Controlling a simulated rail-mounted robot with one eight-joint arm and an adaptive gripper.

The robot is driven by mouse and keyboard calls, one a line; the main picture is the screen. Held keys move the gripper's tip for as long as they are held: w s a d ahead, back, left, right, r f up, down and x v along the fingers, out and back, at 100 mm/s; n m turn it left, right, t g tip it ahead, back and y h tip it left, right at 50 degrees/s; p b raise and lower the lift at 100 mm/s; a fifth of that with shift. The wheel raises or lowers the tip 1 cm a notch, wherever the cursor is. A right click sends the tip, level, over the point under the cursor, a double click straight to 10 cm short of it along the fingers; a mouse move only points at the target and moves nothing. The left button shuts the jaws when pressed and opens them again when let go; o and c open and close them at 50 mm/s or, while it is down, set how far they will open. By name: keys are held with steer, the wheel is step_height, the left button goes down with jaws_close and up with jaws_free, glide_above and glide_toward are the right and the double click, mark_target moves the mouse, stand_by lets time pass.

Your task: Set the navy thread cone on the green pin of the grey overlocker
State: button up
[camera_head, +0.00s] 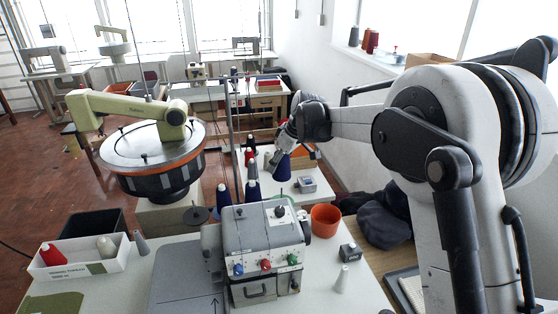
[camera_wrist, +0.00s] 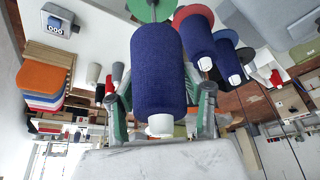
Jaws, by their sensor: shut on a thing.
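The navy thread cone (camera_head: 283,168) is held upright in my gripper (camera_head: 284,150), behind the grey overlocker (camera_head: 264,242). In the wrist view the cone (camera_wrist: 160,70) sits between both fingers of my gripper (camera_wrist: 162,98), its white tip towards the camera. The green disc (camera_wrist: 140,8) of the green pin lies beyond the cone's wide end, and a short piece of pin shows there. In the head view the green disc (camera_head: 282,197) is partly hidden behind the overlocker. I cannot tell whether the pin enters the cone.
Two other navy cones (camera_head: 223,195) (camera_head: 252,190) stand on pins to the left; in the wrist view one is above a red disc (camera_wrist: 193,15). Thin upright rods (camera_head: 232,140) rise close by. An orange bin (camera_head: 326,218) stands right of the overlocker.

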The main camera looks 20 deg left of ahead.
mark_target(289, 171)
steer(key=shift+f+b, duration=0.95)
steer(key=shift+f, duration=2.55)
steer(key=shift+f+b, duration=1.25)
steer(key=shift+f, duration=0.15)
steer(key=shift+f+b, duration=0.45)
steer(key=shift+f, duration=0.1)
steer(key=o, duration=1.3)
steer(key=shift+r, duration=0.1)
steer(key=v, duration=1.2)
steer(key=shift+d, duration=0.1)
